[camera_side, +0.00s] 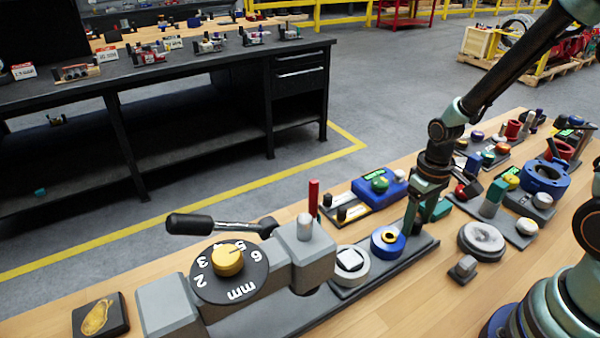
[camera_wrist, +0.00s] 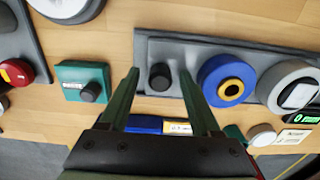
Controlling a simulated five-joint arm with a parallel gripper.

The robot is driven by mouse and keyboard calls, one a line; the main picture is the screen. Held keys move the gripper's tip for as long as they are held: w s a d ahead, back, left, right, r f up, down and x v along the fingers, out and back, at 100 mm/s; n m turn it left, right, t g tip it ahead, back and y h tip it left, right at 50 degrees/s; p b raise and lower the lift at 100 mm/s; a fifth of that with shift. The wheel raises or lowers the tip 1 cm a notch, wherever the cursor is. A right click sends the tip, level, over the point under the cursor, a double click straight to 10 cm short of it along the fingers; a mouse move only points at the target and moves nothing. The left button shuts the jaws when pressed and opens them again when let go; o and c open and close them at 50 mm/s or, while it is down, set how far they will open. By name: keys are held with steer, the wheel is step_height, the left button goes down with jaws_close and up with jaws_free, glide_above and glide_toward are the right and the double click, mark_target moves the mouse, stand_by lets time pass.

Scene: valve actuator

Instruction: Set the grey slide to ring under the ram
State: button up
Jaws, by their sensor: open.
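The grey slide (camera_side: 424,245) is a long dark plate lying on the bench, to the right of the press. It carries a pale grey ring (camera_side: 350,267) with a white square centre, nearer the press, and a blue ring (camera_side: 388,243) with a yellow centre. In the wrist view, a black knob (camera_wrist: 160,82) stands on the slide (camera_wrist: 205,48) beside the blue ring (camera_wrist: 227,80). My gripper (camera_wrist: 160,74) is open, its fingers either side of the knob; contact cannot be told. In the side view, my gripper (camera_side: 418,224) hides the knob. The ram is inside the grey press head (camera_side: 304,250), its underside hidden.
The press has a yellow-knobbed mm dial (camera_side: 229,262) and a black lever (camera_side: 200,224). A blue box (camera_side: 379,186) stands behind the slide. A round grey disc (camera_side: 482,240) lies in front of its right end. Other fixtures crowd the right. Bare wood lies in front.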

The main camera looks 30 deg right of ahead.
steer(key=shift+f, duration=0.15)
jaws_close()
stand_by(1.4)
